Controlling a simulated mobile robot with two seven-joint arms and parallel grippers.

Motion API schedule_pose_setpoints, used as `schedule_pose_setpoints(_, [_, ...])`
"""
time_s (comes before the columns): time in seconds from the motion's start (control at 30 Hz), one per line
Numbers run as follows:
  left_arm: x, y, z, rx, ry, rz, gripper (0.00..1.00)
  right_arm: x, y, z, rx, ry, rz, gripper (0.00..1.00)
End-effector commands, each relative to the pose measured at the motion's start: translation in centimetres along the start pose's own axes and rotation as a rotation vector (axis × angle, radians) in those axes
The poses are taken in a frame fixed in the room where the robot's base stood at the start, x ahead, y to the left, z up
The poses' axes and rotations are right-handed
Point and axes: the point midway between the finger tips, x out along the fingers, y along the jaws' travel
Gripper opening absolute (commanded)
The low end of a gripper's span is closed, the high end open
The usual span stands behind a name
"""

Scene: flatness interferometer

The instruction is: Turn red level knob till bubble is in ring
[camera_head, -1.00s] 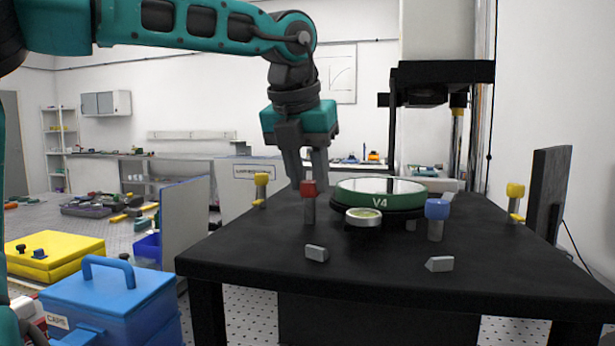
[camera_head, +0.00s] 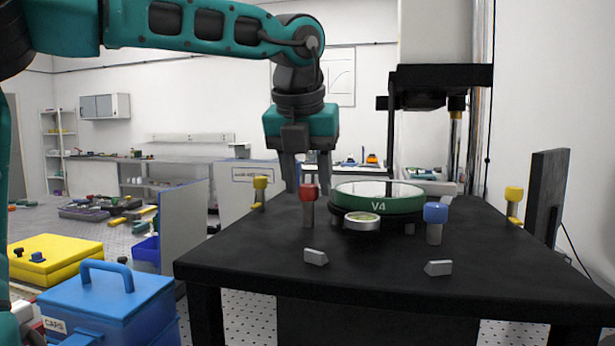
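The red level knob (camera_head: 309,192) stands upright on a grey post at the left front of the black table. My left gripper (camera_head: 307,186) points down with its two fingers apart, one to each side of the knob in the picture. The red top shows between the fingertips; I cannot tell whether they touch it or stand behind it. My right gripper is not in view.
A blue knob (camera_head: 435,213) stands right of the level, with yellow knobs (camera_head: 260,184) at the far left and far right of the black table (camera_head: 400,282). Two small grey wedges (camera_head: 316,257) lie at the front. A dark upright panel (camera_head: 547,198) stands at the right edge.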

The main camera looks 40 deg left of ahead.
Motion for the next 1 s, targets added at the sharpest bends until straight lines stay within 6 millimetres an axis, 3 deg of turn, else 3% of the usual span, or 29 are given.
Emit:
schedule_pose_setpoints(0.1, [0.0, 0.0, 0.0, 0.001, 0.0, 0.0, 0.55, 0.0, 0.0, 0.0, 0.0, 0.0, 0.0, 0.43])
schedule_pose_setpoints(0.33, [-0.1, 0.0, 0.0, 0.001, 0.001, 0.0, 0.55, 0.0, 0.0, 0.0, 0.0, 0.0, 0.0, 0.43])
schedule_pose_setpoints(0.47, [-1.0, 0.0, 0.1, 0.0, -0.001, -0.001, 0.55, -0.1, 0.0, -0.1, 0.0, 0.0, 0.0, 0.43])
schedule_pose_setpoints(0.8, [-8.3, 0.0, 0.1, 0.0, -0.002, -0.003, 0.55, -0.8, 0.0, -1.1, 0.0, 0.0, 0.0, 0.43])
schedule_pose_setpoints(1.0, [-11.6, 0.0, 0.1, 0.0, -0.001, -0.002, 0.55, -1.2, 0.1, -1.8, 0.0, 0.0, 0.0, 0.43])
